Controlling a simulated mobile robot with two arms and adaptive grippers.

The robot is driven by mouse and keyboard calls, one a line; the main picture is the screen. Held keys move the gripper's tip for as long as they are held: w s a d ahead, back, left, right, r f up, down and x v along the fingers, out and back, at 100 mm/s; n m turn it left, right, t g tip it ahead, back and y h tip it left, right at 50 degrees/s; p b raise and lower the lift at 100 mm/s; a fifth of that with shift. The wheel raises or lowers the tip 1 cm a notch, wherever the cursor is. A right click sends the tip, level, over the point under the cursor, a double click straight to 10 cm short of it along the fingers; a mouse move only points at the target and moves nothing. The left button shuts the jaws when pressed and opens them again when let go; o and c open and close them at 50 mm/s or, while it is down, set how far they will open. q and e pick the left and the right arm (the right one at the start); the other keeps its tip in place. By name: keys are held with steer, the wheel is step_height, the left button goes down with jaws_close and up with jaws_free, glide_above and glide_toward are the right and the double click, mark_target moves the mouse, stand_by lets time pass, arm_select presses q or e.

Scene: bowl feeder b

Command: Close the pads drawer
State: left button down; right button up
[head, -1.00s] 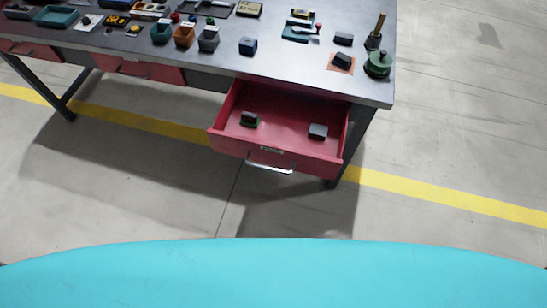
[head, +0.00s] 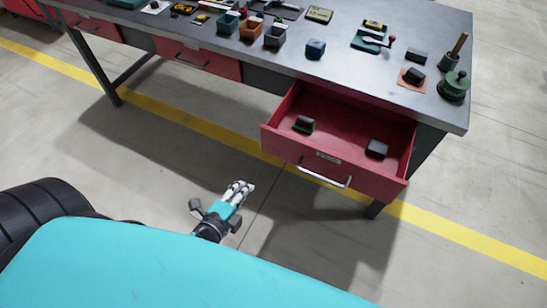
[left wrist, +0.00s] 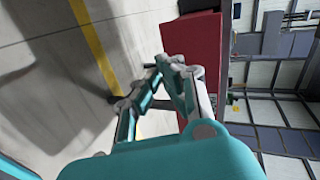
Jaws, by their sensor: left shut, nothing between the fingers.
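The red pads drawer (head: 295,145) under the right end of the workbench is pulled out. Its silver bar handle (head: 325,178) is on its front, below a small label. Two dark pads lie inside: one with a green edge (head: 303,124) at the left and a grey one (head: 377,149) at the right. My left gripper (head: 245,187) is shut and empty, left of the drawer front and apart from it. In the left wrist view its fingers (left wrist: 173,62) point toward the red drawer (left wrist: 197,50). My right gripper is not in view.
Another red drawer (head: 200,57) farther left looks shut. Bare floor with a yellow line lies before the bench.

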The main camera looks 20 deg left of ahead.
mark_target(273, 146)
arm_select(q)
steer(key=shift+m+t, duration=0.4)
steer(key=shift+m, duration=0.2)
steer(key=w, duration=0.8)
steer(key=w+p, duration=0.1)
steer(key=w, duration=0.4)
steer(key=shift+w+d, duration=0.1)
steer(key=shift+d, duration=0.3)
steer(key=shift+w, duration=0.45)
steer(key=shift+w, duration=0.1)
